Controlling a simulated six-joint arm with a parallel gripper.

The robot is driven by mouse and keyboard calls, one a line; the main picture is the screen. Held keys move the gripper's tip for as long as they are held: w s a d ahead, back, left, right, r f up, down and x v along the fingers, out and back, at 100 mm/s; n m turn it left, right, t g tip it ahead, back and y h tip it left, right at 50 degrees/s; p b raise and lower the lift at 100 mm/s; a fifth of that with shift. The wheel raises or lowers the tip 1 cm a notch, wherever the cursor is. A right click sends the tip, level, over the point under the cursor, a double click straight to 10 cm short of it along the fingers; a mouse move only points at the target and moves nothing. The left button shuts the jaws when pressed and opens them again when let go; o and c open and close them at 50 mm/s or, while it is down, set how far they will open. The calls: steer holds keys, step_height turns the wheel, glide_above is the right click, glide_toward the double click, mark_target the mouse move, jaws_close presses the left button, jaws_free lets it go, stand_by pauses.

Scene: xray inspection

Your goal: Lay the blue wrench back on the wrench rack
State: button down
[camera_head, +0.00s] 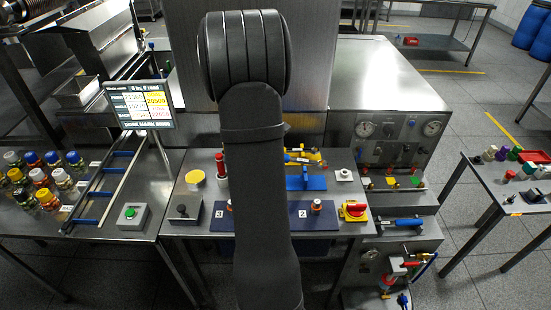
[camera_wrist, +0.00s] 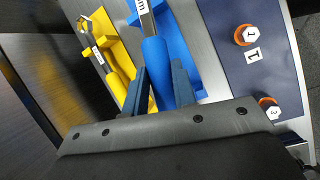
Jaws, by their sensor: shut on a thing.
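The blue wrench (camera_wrist: 155,60) runs up through the wrist view, with a blue handle and a white label near the top edge. My gripper (camera_wrist: 159,88) is shut on its handle, with one dark finger on each side. The blue wrench rack (camera_wrist: 187,48) lies beneath and right of the wrench; I cannot tell whether the wrench touches it. The blue rack also shows in the head view (camera_head: 312,183), right of my arm. There my arm hides the gripper and most of the wrench.
A yellow rack (camera_wrist: 103,27) with a yellow-handled wrench (camera_wrist: 118,62) sits left of the blue one. A dark blue mat (camera_wrist: 240,75) with numbered bolts lies on the right. On the bench, a yellow-and-red switch (camera_head: 354,210) and a grey button box (camera_head: 186,209) stand at the sides.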

steer(key=shift+w+a+r+n+t, duration=0.1)
steer(key=shift+r+n+t, duration=0.15)
steer(key=shift+n, duration=0.4)
steer(key=shift+w+a+r+n+t, duration=0.15)
steer(key=shift+n+t, duration=0.2)
steer(key=shift+n, duration=0.3)
steer(key=shift+f, duration=4.45)
steer(key=c, duration=1.1)
jaws_free()
steer(key=v, duration=1.7)
steer(key=shift+d+r, duration=0.25)
steer(key=shift+r, duration=0.1)
